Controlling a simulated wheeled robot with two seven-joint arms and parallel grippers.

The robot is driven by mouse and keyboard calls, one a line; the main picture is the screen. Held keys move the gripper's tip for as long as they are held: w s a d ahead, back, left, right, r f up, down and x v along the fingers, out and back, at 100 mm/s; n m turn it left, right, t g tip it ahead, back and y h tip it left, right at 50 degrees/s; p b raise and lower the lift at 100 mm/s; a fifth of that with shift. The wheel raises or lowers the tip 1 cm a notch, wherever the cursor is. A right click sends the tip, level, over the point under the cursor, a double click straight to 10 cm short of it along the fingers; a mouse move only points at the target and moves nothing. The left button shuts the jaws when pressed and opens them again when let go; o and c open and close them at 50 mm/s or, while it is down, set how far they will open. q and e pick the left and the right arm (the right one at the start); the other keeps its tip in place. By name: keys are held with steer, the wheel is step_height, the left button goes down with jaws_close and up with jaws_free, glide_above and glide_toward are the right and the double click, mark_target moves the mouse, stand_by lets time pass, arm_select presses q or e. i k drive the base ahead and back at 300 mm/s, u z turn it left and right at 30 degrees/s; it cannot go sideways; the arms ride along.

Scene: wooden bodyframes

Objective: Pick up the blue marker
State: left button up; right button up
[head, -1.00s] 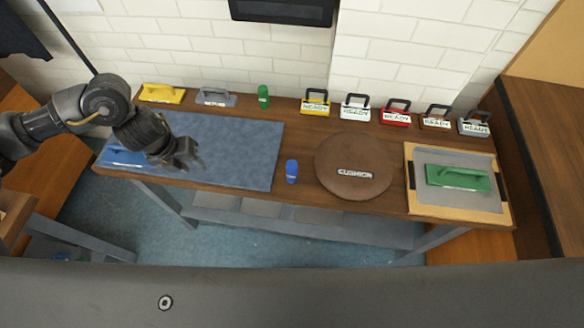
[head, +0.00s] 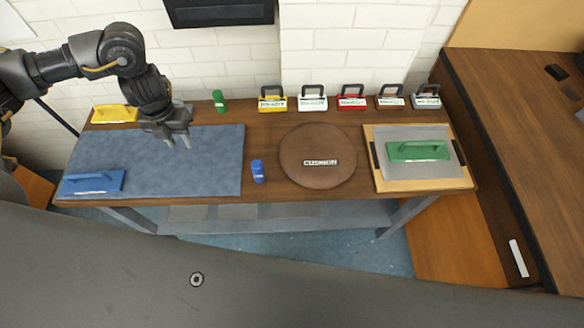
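The blue marker (head: 258,171) stands on the wooden table between the blue mat (head: 215,165) and the round brown cushion (head: 318,172). It is short and thick, with a small pale label. My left gripper (head: 179,144) is above the far part of the blue mat, up and to the left of the marker and apart from it. Its two fingers point down and are spread with nothing between them. My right gripper is not in the view.
A green marker (head: 219,101) stands at the table's back edge. A row of small labelled blocks with handles (head: 312,103) lines the back right. A blue float (head: 92,183), a yellow float (head: 115,114) and a board with a green float (head: 418,151) also lie there.

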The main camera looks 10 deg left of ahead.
mark_target(257, 166)
steer(key=z, duration=3.1)
steer(key=k, duration=1.9)
steer(key=u, duration=0.25)
